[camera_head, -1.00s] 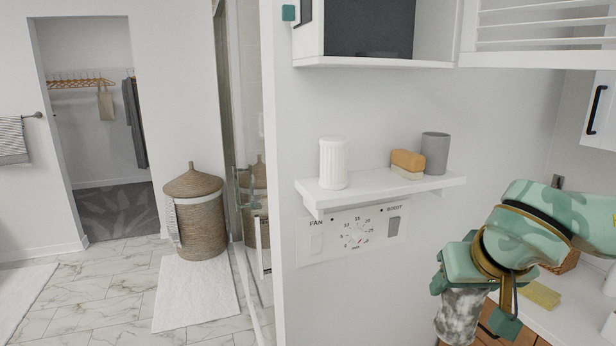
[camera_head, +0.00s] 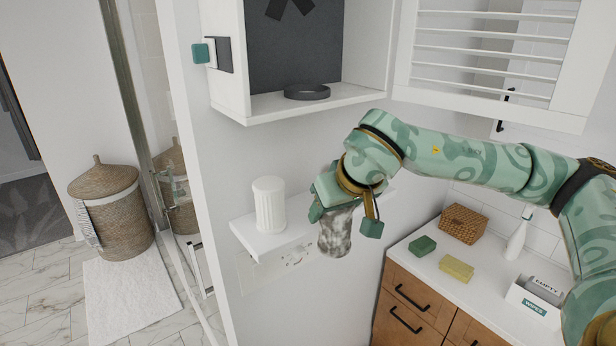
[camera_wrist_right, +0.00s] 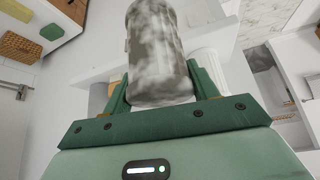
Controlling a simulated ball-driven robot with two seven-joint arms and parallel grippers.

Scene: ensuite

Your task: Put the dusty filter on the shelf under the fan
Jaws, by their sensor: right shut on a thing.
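My right gripper (camera_head: 342,206) is shut on the dusty filter (camera_head: 336,238), a mottled grey-white cylinder, which hangs below the fingers. In the right wrist view the filter (camera_wrist_right: 158,55) sits between the two green fingers. The white shelf (camera_head: 268,242) is on the wall. The held filter appears in front of the shelf's right part; I cannot tell whether they touch. A clean white ribbed cylinder (camera_head: 269,204) stands upright on the shelf's left part. The white fan housing (camera_head: 232,90) is open above, with a dark ring (camera_head: 307,91) inside. My left gripper is out of view.
A counter (camera_head: 408,262) at the right holds a green block (camera_head: 422,246), a yellow sponge (camera_head: 456,268), a wicker basket (camera_head: 464,223), a white bottle (camera_head: 517,240) and a white box (camera_head: 535,301). A louvred door (camera_head: 490,50) hangs above.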

